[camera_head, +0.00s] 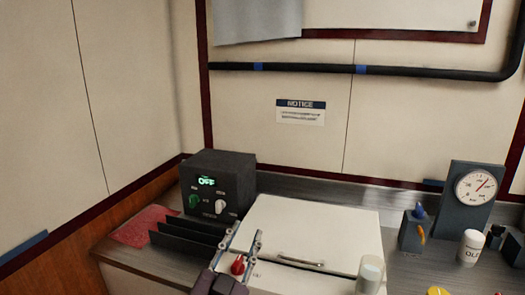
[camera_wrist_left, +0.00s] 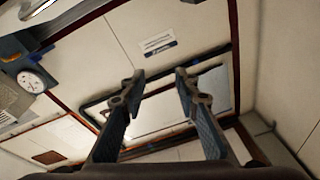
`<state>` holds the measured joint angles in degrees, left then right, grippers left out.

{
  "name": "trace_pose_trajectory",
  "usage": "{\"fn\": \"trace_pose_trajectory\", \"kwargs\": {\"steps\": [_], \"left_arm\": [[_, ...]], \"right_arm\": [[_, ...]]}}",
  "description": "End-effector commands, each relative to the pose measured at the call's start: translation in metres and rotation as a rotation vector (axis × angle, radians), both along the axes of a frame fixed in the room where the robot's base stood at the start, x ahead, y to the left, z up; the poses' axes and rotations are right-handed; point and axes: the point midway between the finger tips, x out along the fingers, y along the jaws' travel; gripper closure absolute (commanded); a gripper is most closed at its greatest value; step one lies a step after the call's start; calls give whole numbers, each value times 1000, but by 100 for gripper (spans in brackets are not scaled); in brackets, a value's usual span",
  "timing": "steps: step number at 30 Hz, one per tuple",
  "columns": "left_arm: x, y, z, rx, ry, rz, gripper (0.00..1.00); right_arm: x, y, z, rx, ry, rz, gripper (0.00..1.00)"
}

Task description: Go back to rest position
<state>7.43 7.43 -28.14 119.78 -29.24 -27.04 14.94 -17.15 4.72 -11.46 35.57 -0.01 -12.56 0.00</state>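My left gripper (camera_head: 245,238) shows at the bottom middle of the head view, in front of the white panel with a metal handle (camera_head: 320,228). Its two fingers point up and stand apart. In the left wrist view the fingers (camera_wrist_left: 156,88) are spread with nothing between them, and wall and ceiling areas show beyond. A red knob (camera_head: 238,265) shows between the fingers in the head view; whether they touch it I cannot tell, but the wrist view shows no grasp. My right gripper is in neither view.
A black box with a lit OFF display (camera_head: 207,181) stands behind dark upright plates (camera_head: 185,240). A red mat (camera_head: 143,226) lies at left.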

Motion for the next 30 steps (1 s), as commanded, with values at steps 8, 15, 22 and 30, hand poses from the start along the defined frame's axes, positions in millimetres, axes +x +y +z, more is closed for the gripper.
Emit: {"fn": "trace_pose_trajectory", "kwargs": {"steps": [8, 15, 22, 30], "left_arm": [[-71, 100, -178, -40, 612, 225, 71], [-187, 143, -278, -17, 1062, 302, 71], [-280, 160, -316, 15, 1345, 312, 71], [-314, 163, -363, 38, 1485, 306, 71]], "right_arm": [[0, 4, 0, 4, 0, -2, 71], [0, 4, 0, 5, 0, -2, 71], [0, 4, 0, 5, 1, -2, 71], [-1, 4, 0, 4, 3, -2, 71]]}}
